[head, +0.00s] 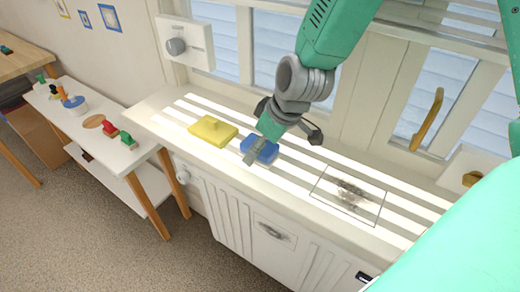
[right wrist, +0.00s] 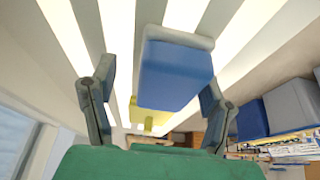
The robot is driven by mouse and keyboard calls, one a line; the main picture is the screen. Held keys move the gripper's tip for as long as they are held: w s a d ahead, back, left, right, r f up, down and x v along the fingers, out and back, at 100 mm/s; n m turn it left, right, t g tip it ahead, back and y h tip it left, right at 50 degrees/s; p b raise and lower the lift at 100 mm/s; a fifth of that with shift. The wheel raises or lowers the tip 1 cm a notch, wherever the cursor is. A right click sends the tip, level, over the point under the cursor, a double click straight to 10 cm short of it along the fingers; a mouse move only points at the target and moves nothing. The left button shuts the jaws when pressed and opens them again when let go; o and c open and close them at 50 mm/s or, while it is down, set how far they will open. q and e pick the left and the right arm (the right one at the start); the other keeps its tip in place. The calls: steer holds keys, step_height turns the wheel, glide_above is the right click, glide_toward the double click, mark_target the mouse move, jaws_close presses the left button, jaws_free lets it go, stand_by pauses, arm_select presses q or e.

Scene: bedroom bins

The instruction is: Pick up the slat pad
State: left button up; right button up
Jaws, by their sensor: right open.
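A blue pad (head: 263,150) lies on the white slatted ledge (head: 160,120) under the window; I take it as the slat pad. It is partly hidden by my right gripper (head: 287,124) in the head view. In the right wrist view the blue pad (right wrist: 175,72) shows between and beyond the two spread fingers of the right gripper (right wrist: 158,82). The gripper is open and empty; whether a finger touches the pad I cannot tell. My left gripper is not in view.
A yellow pad with a knob (head: 213,130) lies left of the blue one. A clear square plate with dark marks (head: 348,196) lies to the right. A wall knob plate (head: 186,45) and a yellow window handle (head: 428,119) are close by. A side table (head: 110,148) holds small toys.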

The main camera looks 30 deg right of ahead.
mark_target(254, 138)
steer(key=shift+d, duration=0.1)
steer(key=c, duration=0.5)
steer(key=shift+a, duration=0.2)
steer(key=c, duration=0.7)
steer(key=shift+a+r, duration=0.2)
steer(key=shift+a, duration=0.4)
steer(key=shift+c, duration=0.4)
steer(key=r+p, duration=0.1)
steer(key=r, duration=0.2)
steer(key=d+r, duration=0.1)
steer(key=r, duration=0.2)
steer(key=shift+d+p, duration=0.2)
steer(key=shift+p, duration=0.15)
steer(key=r, duration=0.3)
steer(key=shift+a+r+p, duration=0.25)
steer(key=shift+a+p, duration=0.1)
steer(key=shift+p, duration=0.05)
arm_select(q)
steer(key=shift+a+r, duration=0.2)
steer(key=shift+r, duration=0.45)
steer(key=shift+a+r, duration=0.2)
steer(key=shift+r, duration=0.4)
arm_select(e)
steer(key=shift+a+r, duration=0.25)
steer(key=shift+a, duration=0.05)
steer(key=shift+d, duration=0.15)
